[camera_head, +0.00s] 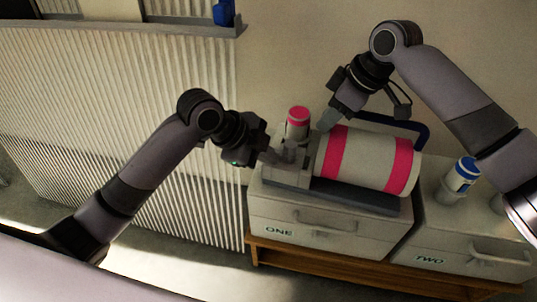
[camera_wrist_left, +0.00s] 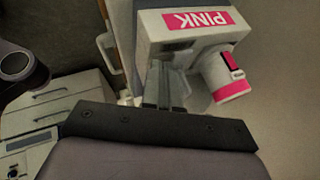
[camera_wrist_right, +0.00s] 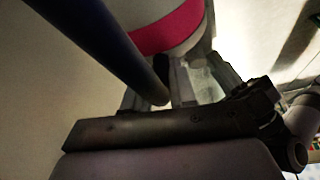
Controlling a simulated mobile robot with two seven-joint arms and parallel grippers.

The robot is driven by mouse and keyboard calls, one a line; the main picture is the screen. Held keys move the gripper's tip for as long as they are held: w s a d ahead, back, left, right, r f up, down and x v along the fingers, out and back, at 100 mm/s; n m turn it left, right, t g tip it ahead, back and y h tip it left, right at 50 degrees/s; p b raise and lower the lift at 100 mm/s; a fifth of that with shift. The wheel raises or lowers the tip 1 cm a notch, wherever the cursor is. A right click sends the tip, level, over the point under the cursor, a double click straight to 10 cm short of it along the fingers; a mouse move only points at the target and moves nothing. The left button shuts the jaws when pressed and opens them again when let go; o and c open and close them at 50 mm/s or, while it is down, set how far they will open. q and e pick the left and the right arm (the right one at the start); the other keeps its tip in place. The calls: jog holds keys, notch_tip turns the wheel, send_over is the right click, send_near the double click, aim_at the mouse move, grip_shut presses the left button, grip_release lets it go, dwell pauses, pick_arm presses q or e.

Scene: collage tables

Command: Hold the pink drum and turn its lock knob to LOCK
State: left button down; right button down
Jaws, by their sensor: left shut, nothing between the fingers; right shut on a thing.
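The pink drum (camera_head: 365,160), a white cylinder with two pink bands, lies on its side on a grey base. It also shows in the right wrist view (camera_wrist_right: 170,32). A blue bar handle (camera_head: 400,125) runs along its back. My right gripper (camera_head: 328,119) is shut on this bar (camera_wrist_right: 95,40) near the drum's left end. My left gripper (camera_head: 268,156) is shut and empty beside the grey block (camera_head: 287,176) at the drum's left. In the left wrist view its fingers (camera_wrist_left: 166,88) lie near a PINK-labelled block (camera_wrist_left: 180,28). I cannot identify the lock knob or its setting.
A pink-topped white container (camera_head: 298,118) stands close by my left gripper. A blue-banded one (camera_head: 462,175) stands at right. Drawer units marked ONE (camera_head: 280,215) and TWO (camera_head: 425,243) sit on a wooden bench (camera_head: 330,262). A ribbed panel (camera_head: 120,80) stands at left.

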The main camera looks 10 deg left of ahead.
pick_arm(q)
jog(key=shift+w+a+m, duration=0.25)
jog(key=shift+w+m, duration=0.05)
jog(key=shift+m, duration=0.1)
jog(key=shift+w+a, duration=0.2)
jog(key=shift+w, duration=0.4)
jog(key=shift+w+a, duration=0.15)
jog(key=shift+w, duration=0.4)
jog(key=shift+w+d, duration=0.1)
jog(key=shift+w, duration=0.8)
jog(key=shift+w+d+m+g+h, duration=0.1)
jog(key=shift+w+m+g+h, duration=0.2)
jog(key=shift+m+g, duration=0.15)
jog(key=shift+s+d, duration=0.1)
